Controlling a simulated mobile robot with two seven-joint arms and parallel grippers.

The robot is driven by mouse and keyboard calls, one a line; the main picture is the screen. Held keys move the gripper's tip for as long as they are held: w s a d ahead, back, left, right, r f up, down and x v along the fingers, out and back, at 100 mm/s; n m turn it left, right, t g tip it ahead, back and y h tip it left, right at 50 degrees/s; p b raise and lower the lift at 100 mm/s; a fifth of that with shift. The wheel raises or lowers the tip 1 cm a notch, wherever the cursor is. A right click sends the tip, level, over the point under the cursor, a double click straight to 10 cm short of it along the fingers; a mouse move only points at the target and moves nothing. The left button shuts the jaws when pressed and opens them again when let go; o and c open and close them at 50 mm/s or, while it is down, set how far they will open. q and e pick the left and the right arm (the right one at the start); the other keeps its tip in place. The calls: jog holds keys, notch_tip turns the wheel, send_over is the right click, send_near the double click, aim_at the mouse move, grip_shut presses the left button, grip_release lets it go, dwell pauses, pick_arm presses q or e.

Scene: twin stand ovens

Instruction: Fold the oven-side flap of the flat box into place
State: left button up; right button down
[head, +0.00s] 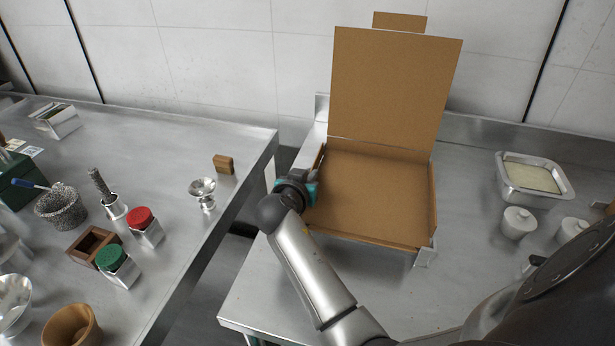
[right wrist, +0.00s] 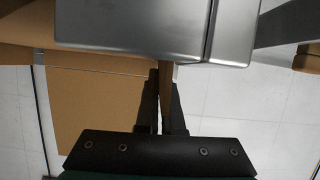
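The flat box (head: 378,190) lies open on the right steel counter, its lid (head: 392,85) standing upright at the back with a small tab on top. The side flap (head: 320,160) shows as a thin brown strip along that wall, partly hidden by the gripper. In the right wrist view a thin brown cardboard edge (right wrist: 166,95) runs between my two dark, close-set fingers, which look shut on it. My left gripper is not in view.
A gap separates this counter from the left counter (head: 190,150), which carries jars, a wooden block and a metal cup. Right of the box stand a steel pan (head: 535,180) and white lidded pots (head: 518,222). The counter in front of the box is mostly bare.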

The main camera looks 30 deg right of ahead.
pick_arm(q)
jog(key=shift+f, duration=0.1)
pick_arm(e)
jog(key=shift+s, duration=0.1)
dwell(0.4)
jog(key=c, duration=1)
grip_release()
jog(key=shift+c, duration=0.2)
